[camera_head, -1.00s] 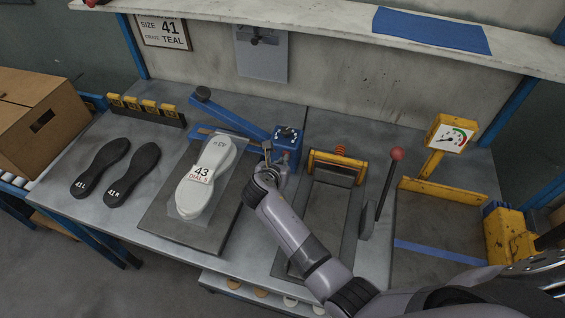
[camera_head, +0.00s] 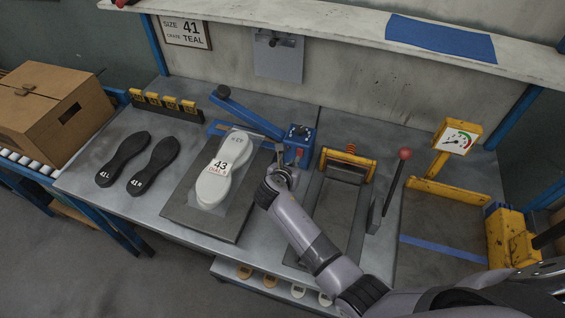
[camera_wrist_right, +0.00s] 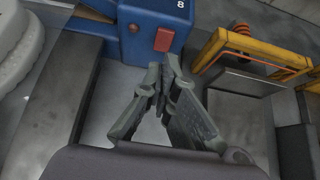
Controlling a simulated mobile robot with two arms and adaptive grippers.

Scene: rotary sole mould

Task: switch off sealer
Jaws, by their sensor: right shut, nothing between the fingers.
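The sealer is a blue box (camera_head: 301,139) with dark knobs on top and a long blue arm (camera_head: 248,113) reaching left from it. Its red rocker switch (camera_wrist_right: 163,39) shows on the front face in the right wrist view, and as a small red patch in the head view (camera_head: 299,152). My right gripper (camera_wrist_right: 160,75) is shut and empty. Its fingertips are just in front of and below the red switch; I cannot tell whether they touch the box. In the head view the right gripper (camera_head: 280,150) is beside the box's front left. My left gripper is not in view.
A pale sole (camera_head: 216,184) marked 43 lies on a dark plate left of the sealer. Two black soles (camera_head: 123,158) lie further left. A yellow-framed press (camera_head: 346,162) and a red-knobbed lever (camera_head: 396,185) stand to the right. A gauge (camera_head: 458,138) stands beyond.

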